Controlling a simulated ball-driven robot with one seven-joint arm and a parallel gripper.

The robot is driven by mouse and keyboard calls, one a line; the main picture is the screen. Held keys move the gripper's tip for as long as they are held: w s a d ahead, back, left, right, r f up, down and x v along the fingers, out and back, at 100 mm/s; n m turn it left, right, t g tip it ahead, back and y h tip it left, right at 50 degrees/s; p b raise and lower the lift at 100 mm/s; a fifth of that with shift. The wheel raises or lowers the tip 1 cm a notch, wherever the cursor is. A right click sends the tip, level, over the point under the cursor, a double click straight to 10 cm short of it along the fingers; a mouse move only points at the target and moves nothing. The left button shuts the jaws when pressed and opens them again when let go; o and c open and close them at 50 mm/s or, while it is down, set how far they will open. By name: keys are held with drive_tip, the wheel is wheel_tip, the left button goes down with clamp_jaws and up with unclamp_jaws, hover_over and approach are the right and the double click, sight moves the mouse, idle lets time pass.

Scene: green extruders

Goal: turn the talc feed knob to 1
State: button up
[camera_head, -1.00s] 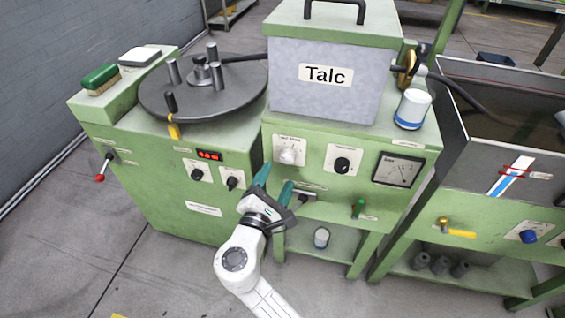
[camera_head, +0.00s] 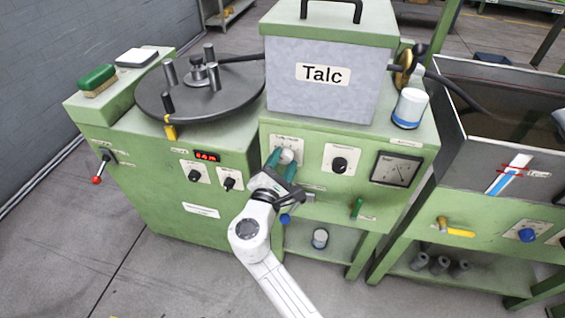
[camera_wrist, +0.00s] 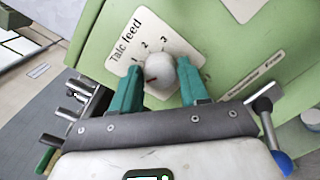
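The talc feed knob (camera_head: 286,156) is a pale round knob on a white plate below the Talc hopper. In the wrist view the knob (camera_wrist: 160,74) shows a short red mark on its face. The plate (camera_wrist: 126,66) reads "Talc feed" with the numbers 1, 2 and 3 around the knob. My gripper (camera_head: 283,160) is at the knob, with its green fingers on either side of it. In the wrist view my gripper (camera_wrist: 160,80) looks open around the knob, with a small gap at the left finger. Contact at the right finger is unclear.
A black knob (camera_head: 340,164) sits right of the talc plate, and a dial gauge (camera_head: 395,170) beyond it. A metal lever with a blue end (camera_wrist: 282,162) is close to my gripper's right side.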

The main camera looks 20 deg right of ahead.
drive_tip(key=c, duration=0.6)
drive_tip(key=shift+m+b, duration=0.3)
drive_tip(key=m+b, duration=0.2)
drive_tip(key=shift+f+m, duration=0.2)
drive_tip(key=shift+m, duration=0.1)
drive_tip(key=shift+d+r+m+y+b, duration=0.1)
drive_tip(key=shift+m+y+b, duration=0.2)
drive_tip(key=shift+m+b, duration=1.75)
drive_tip(key=shift+s+m, duration=0.1)
drive_tip(key=shift+m, duration=0.25)
drive_tip(key=o, duration=1)
drive_tip(key=shift+r, duration=0.1)
